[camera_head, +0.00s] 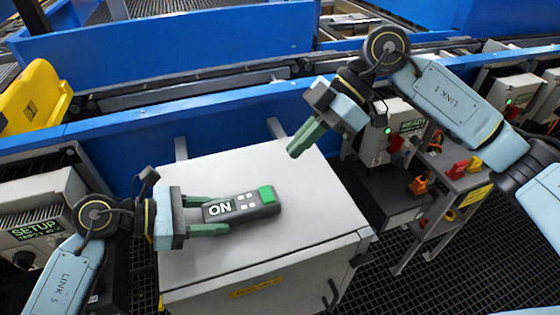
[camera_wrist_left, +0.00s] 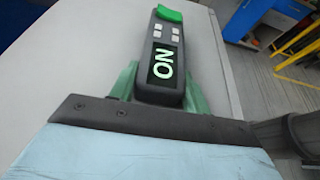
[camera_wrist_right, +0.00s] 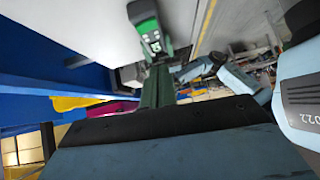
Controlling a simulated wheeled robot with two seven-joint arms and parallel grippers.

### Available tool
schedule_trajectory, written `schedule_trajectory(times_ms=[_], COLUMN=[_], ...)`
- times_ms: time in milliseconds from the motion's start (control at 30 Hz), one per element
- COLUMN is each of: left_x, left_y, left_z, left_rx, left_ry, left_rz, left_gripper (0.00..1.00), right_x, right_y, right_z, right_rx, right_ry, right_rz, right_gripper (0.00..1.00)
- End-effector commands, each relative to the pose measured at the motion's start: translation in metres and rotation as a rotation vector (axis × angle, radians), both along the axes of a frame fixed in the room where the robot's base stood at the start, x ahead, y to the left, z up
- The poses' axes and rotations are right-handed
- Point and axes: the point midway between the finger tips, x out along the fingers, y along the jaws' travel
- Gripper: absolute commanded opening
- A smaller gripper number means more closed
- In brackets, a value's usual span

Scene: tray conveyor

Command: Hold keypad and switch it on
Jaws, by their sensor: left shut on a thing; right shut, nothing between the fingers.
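The keypad (camera_head: 240,204) is a dark grey handset over the light grey cabinet top, with a green button at its right end, several pale keys and a lit display reading "ON". It also shows in the left wrist view (camera_wrist_left: 164,58) and in the right wrist view (camera_wrist_right: 148,32). My left gripper (camera_head: 200,215) is shut on the keypad's display end, one green finger on each side. My right gripper (camera_head: 303,140) is shut and empty, above the cabinet top, up and to the right of the green button and apart from it.
The grey cabinet (camera_head: 200,262) has free room on its top around the keypad. A blue conveyor rail (camera_head: 230,115) runs behind it. A "SETUP" box (camera_head: 40,215) stands at left. A small stand with red and yellow parts (camera_head: 462,180) is at right.

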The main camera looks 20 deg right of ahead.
Motion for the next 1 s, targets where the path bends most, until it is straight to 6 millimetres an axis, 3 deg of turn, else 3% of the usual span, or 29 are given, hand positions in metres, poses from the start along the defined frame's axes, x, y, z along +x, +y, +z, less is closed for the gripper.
schedule_trajectory(times_ms=[233, 700, 733, 900, 1000], left_x=[0.0, 0.0, 0.0, 0.0, 0.0], left_y=[0.0, 0.0, 0.0, 0.0, 0.0], left_z=[0.0, 0.0, 0.0, 0.0, 0.0], left_rx=[0.0, 0.0, 0.0, 0.0, 0.0], left_ry=[0.0, 0.0, 0.0, 0.0, 0.0], left_rz=[0.0, 0.0, 0.0, 0.0, 0.0], left_gripper=[0.18, 0.18, 0.51, 0.72, 0.72], right_x=[-0.002, -0.002, -0.002, -0.002, -0.002], right_y=[-0.022, -0.025, -0.025, -0.025, -0.025], right_z=[0.022, 0.025, 0.025, 0.025, 0.025], right_rx=[0.0, 0.001, 0.001, 0.001, 0.001], right_ry=[0.001, 0.0, 0.0, 0.001, 0.001], right_rz=[-0.001, 0.0, 0.0, 0.001, 0.001], right_gripper=[0.0, 0.0, 0.0, 0.0, 0.0])
